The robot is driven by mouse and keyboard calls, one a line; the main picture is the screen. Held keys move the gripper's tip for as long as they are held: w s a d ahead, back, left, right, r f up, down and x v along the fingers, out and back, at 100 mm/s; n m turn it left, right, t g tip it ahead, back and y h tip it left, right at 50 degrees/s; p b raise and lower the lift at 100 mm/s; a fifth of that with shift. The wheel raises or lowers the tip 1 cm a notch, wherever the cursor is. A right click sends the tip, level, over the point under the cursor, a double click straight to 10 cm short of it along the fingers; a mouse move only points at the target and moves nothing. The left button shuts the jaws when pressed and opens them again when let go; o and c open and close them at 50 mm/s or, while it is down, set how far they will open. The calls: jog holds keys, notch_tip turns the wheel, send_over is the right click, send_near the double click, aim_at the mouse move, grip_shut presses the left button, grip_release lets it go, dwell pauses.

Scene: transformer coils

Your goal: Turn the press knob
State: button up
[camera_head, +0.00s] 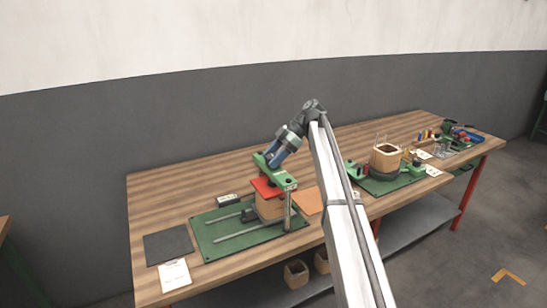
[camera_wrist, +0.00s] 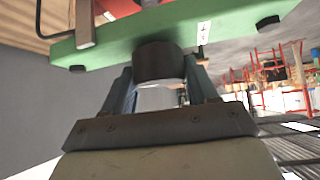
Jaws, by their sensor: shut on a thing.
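The press (camera_head: 270,188) stands on a green base plate (camera_head: 215,238) at the middle of the bench. It has a green top beam, a red plate and a wooden block under the plate. My gripper (camera_head: 270,160) is at the top of the press, coming in tilted from above. In the wrist view the dark round knob (camera_wrist: 158,62) sits against the green beam (camera_wrist: 215,28), between the two fingers of my gripper (camera_wrist: 160,82). The gripper is shut on the knob. In the head view the knob is hidden by the gripper.
A dark mat (camera_head: 167,245) and a white paper (camera_head: 174,276) lie at the bench's left end. An orange sheet (camera_head: 308,201) lies right of the press. Another green station with a wooden coil form (camera_head: 386,158) stands farther right. My arm crosses the bench front.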

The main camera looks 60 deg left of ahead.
jog(key=o, duration=1)
jog(key=shift+s, duration=0.1)
jog(key=v, duration=0.7)
jog(key=shift+r, duration=0.2)
